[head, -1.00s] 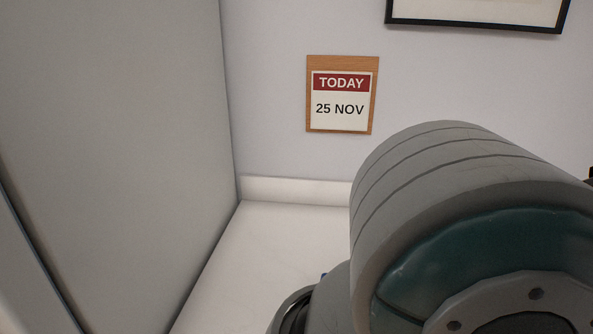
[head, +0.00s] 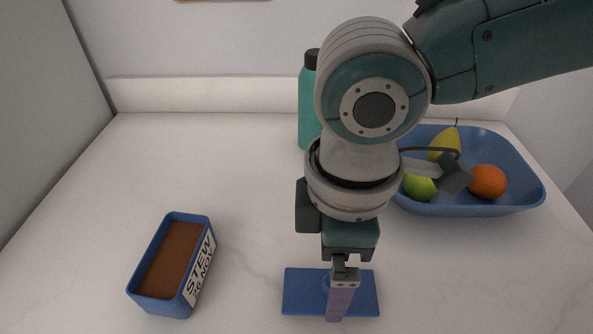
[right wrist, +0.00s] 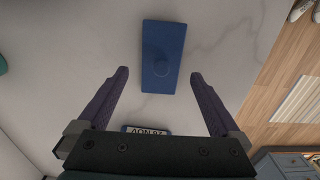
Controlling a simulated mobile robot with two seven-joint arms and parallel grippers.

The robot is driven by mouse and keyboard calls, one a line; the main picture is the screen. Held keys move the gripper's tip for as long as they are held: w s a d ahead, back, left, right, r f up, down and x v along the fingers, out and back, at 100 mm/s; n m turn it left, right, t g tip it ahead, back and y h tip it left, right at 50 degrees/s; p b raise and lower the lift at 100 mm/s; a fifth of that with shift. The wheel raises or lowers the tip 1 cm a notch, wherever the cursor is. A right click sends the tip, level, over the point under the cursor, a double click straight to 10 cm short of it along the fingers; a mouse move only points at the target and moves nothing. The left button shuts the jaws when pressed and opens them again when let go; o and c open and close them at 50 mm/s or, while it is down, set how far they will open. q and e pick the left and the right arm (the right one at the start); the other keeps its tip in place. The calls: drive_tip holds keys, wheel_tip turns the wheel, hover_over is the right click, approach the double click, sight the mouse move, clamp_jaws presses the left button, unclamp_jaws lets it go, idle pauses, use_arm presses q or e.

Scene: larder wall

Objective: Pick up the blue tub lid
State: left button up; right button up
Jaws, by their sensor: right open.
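The blue tub lid (head: 300,292) lies flat on the white worktop, a rectangle with a round knob in its middle. It also shows in the right wrist view (right wrist: 163,40), ahead of and between the fingertips. My right gripper (head: 340,300) points down over the lid and partly hides it in the head view. In the right wrist view its purple fingers (right wrist: 159,76) are wide apart with nothing held between them. The gap to the lid is hard to judge. My left gripper is in neither view.
A blue tub (head: 170,262) of brown stew, labelled STEW with a NOV date, stands left of the lid. A blue bowl (head: 480,210) of fruit is at the right and a teal bottle (head: 308,105) behind my arm. The worktop between tub and wall is clear.

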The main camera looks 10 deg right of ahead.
sight(306, 290)
wheel_tip(306, 290, down, 5)
drive_tip(key=shift+s+r, duration=0.15)
drive_tip(key=shift+r, duration=0.05)
drive_tip(key=shift+d, duration=0.1)
drive_tip(key=shift+c, duration=0.2)
drive_tip(key=c, duration=1.2)
